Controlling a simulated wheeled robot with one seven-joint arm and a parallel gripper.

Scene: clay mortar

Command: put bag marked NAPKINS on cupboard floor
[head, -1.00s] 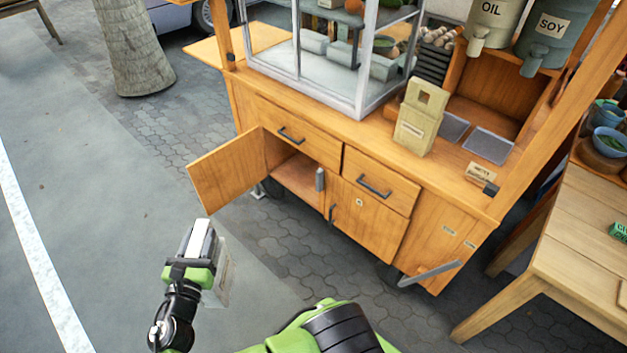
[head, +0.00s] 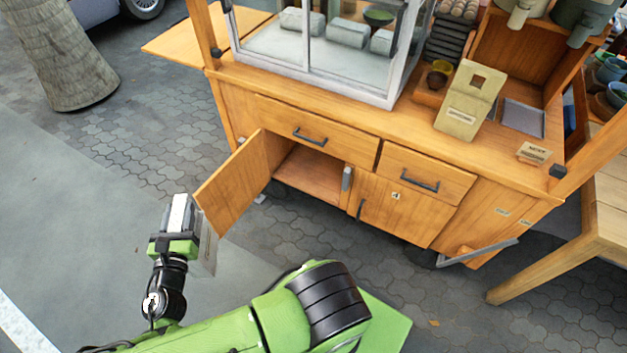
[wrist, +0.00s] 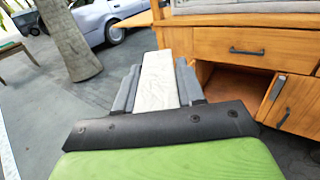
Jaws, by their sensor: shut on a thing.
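My gripper (head: 179,226) is shut on a pale, flat bag (head: 208,250), upright at the lower left of the head view. In the wrist view the bag's white top edge (wrist: 158,82) lies between the grey fingers. The cupboard (head: 312,178) is in the wooden cart, and its left door (head: 232,186) stands open. Its bare wooden floor shows in part. The gripper and bag are outside, beside the open door's outer edge. The cupboard opening also shows at right in the wrist view (wrist: 236,88).
The right cupboard door (head: 385,212) is shut, with a drawer (head: 425,178) above. A wooden table (head: 600,225) is at right. Paving in front of the cart is clear. A tree trunk (head: 58,55) stands at left.

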